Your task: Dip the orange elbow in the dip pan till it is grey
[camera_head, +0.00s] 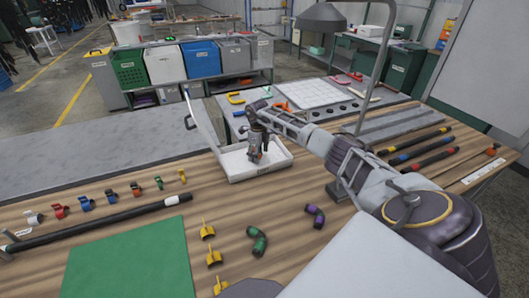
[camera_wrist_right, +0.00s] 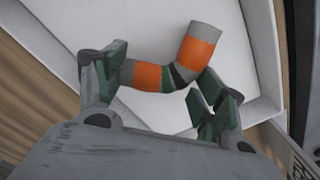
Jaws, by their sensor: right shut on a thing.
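My right gripper (camera_head: 257,154) reaches down at the white dip pan (camera_head: 235,163) in the middle of the table. In the wrist view, the right gripper (camera_wrist_right: 160,88) is shut on the orange elbow (camera_wrist_right: 199,48), a bent tube between its green-padded fingers. The elbow has orange bands, grey at its ends, and a green and dark strip near its bend. It shows over the white pan floor (camera_wrist_right: 130,20); whether it touches the floor I cannot tell. The elbow is mostly hidden by the gripper in the head view. My left gripper is not in view.
A green elbow (camera_head: 257,241) and a purple elbow (camera_head: 315,215) lie in front of the pan. Yellow clips (camera_head: 208,230), a black hose (camera_head: 100,222) and a green mat (camera_head: 126,262) lie at left. Several banded hoses (camera_head: 420,148) lie at right.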

